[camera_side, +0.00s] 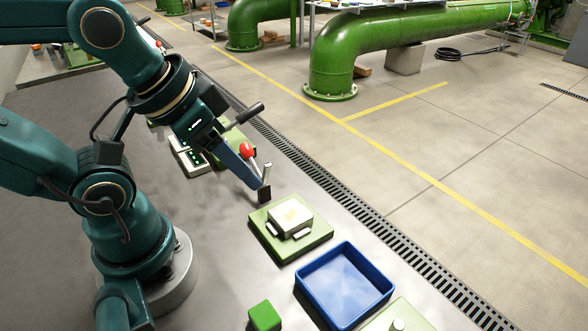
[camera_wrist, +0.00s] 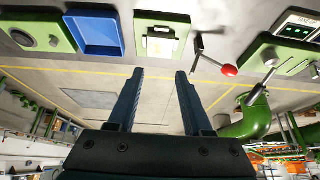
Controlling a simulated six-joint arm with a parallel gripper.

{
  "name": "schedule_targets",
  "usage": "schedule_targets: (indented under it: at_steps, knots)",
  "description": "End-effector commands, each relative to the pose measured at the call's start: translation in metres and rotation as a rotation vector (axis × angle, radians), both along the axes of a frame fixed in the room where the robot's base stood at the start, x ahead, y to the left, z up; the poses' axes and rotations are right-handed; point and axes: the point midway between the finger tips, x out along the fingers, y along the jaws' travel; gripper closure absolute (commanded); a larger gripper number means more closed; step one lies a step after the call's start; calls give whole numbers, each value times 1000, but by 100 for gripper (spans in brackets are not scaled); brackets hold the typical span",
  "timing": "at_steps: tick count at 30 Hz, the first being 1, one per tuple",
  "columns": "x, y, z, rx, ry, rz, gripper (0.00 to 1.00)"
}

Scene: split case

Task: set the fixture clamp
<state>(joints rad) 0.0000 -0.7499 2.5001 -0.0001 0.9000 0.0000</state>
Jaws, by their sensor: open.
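The clamp's red ball handle (camera_side: 247,150) stands up on a thin metal lever, partly hidden by my gripper in the side view. In the wrist view the red ball (camera_wrist: 229,71) is right of my fingers, its lever running up left to a dark pivot. The fixture is a green plate (camera_side: 310,248) carrying a pale block (camera_side: 291,216); the plate also shows in the wrist view (camera_wrist: 180,47), beyond the fingers. My gripper (camera_wrist: 160,74) is open with nothing between its fingers. In the side view my gripper (camera_side: 258,184) is above the bench beside the clamp lever; contact is unclear.
A blue tray (camera_side: 382,291) sits in front of the fixture, near a green cube (camera_side: 264,316). A green plate with a round post (camera_side: 398,325) is at the bottom edge. A switch box (camera_side: 185,157) and a black-gripped lever (camera_side: 250,110) are behind my gripper.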

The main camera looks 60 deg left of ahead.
Motion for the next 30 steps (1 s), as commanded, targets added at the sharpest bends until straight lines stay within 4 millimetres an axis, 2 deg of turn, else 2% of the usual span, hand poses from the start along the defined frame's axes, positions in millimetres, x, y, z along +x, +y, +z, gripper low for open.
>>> schedule_targets:
  at_steps: [1, 2, 5, 8, 14, 20, 25, 30]
  knots:
    - [0, 0, 0, 0, 0, 0, 50]
    - [0, 0, 0, 0, 0, 0, 40]
    - [-3, -2, 0, -13, 16, 8, 40]
    - [0, -8, 11, -62, 38, 30, 40]
    - [25, 2, 22, -199, 184, 230, 40]
    - [59, 38, 22, -382, 331, 499, 40]
    - [81, 89, 10, -562, 425, 734, 40]
    - [84, 144, -12, -731, 479, 942, 40]
